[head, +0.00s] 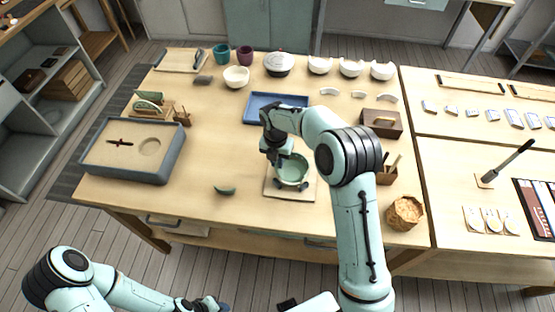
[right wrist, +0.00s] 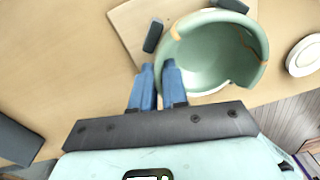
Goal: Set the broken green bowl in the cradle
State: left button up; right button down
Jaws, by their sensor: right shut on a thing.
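The broken green bowl (head: 293,170) is at the cradle (head: 270,191), a pale wooden board with dark pads, near the front middle of the table. In the right wrist view the bowl (right wrist: 213,62) shows gold seams and a gap in its rim. My right gripper (right wrist: 158,72) is shut on the bowl's rim; in the head view the gripper (head: 277,158) is at the bowl's far left side. The bowl is over the board; I cannot tell whether it rests on the pads. My left gripper (head: 218,304) is low, off the table's front; its jaws are unclear.
A grey-edged tray (head: 101,172) is at the left, a blue tray (head: 262,106) behind. A wooden box (head: 383,122) and a woven basket (head: 404,213) stand to the right.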

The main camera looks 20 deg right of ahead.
jog(key=shift+f, duration=0.15)
jog(key=c, duration=0.6)
grip_release()
pick_arm(q)
jog(key=shift+r, duration=0.1)
pick_arm(e)
jog(key=shift+r+p, duration=1.35)
jog(key=shift+r, duration=1.75)
pick_arm(q)
jog(key=w+r, duration=0.3)
jog(key=shift+w+r, duration=0.25)
jog(key=shift+w, duration=0.1)
pick_arm(e)
jog(key=shift+f, duration=0.1)
